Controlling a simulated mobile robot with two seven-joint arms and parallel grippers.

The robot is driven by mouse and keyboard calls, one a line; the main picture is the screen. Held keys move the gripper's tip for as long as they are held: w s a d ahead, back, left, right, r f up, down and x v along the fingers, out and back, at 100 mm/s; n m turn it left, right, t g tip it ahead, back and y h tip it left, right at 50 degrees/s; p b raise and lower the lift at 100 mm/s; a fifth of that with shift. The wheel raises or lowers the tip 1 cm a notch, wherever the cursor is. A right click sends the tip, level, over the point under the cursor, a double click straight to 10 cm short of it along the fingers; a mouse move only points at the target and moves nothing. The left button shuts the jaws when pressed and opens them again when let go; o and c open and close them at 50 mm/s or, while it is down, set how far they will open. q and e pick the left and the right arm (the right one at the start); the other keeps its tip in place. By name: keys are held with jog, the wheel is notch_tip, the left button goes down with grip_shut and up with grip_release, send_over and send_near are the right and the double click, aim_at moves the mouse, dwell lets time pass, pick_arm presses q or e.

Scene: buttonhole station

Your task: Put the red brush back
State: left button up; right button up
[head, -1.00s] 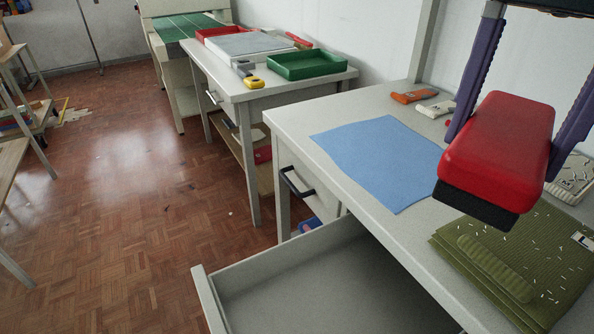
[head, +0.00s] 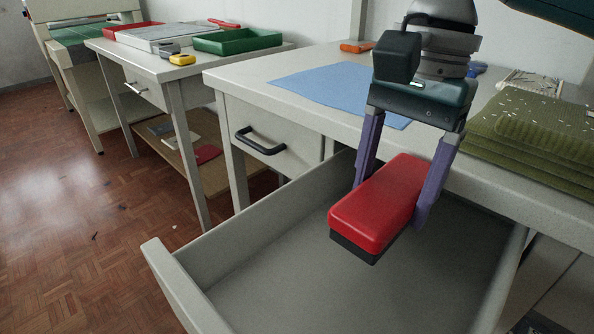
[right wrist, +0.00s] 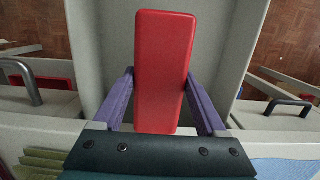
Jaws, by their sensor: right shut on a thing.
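The red brush (head: 378,205) has a red block back and a dark underside. My right gripper (head: 392,208) is shut on it, with one purple finger on each side. The brush hangs over the open grey drawer (head: 215,238), and I cannot tell how far above the drawer floor it is. In the right wrist view the brush (right wrist: 164,70) lies between the purple fingers (right wrist: 160,100), with the drawer's inside behind it. The drawer floor that shows is bare. My left gripper is not in view.
The worktable (head: 260,72) above the drawer carries a blue cloth (head: 330,92), an orange object (head: 356,47) and folded olive-green cloth (head: 535,130). A closed drawer with a black handle (head: 262,142) is to the left. Another table holds a green tray (head: 238,41).

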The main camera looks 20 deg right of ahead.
notch_tip(320, 180, down, 8)
jog(key=shift+r+b, duration=0.25)
jog(key=shift+b, duration=0.85)
notch_tip(320, 180, down, 4)
jog(key=shift+f+b, duration=0.1)
jog(key=shift+b, duration=0.8)
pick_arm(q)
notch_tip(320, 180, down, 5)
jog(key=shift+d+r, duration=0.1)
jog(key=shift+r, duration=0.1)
pick_arm(e)
jog(key=o, duration=1.1)
jog(key=r+p, duration=0.1)
jog(key=r, duration=0.2)
jog(key=r+p, duration=0.2)
jog(key=r, duration=0.2)
jog(key=d+r+p, duration=0.1)
jog(key=r, duration=0.3)
jog(key=shift+w, duration=0.3)
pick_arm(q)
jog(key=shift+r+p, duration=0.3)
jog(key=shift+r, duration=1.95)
pick_arm(e)
jog(key=shift+d+r, duration=0.15)
jog(key=shift+r, duration=0.4)
